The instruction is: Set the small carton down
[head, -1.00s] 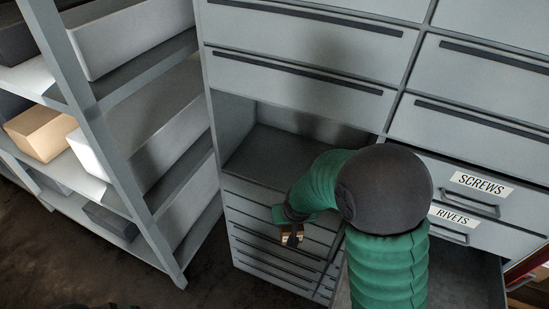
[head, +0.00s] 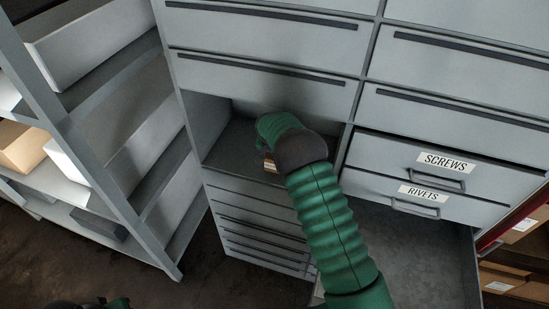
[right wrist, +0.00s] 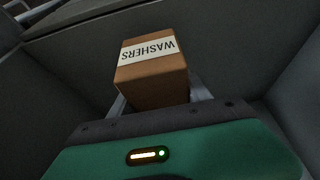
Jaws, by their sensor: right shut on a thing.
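The small carton is brown with a white label reading WASHERS. It shows large in the right wrist view (right wrist: 152,72) and as a small brown patch in the head view (head: 270,166). My right gripper (right wrist: 158,98) is shut on it. In the head view my green right arm reaches into the open bay (head: 228,150) of the grey cabinet, with the hand and carton inside it. The arm hides most of the carton there, and I cannot tell whether the carton touches the bay floor. My left gripper does not show clearly.
Closed drawers lie above and below the bay. To its right are drawers labelled SCREWS (head: 446,162) and RIVETS (head: 424,192), with an open grey space (head: 420,245) below. A shelf rack (head: 95,185) with boxes stands at left.

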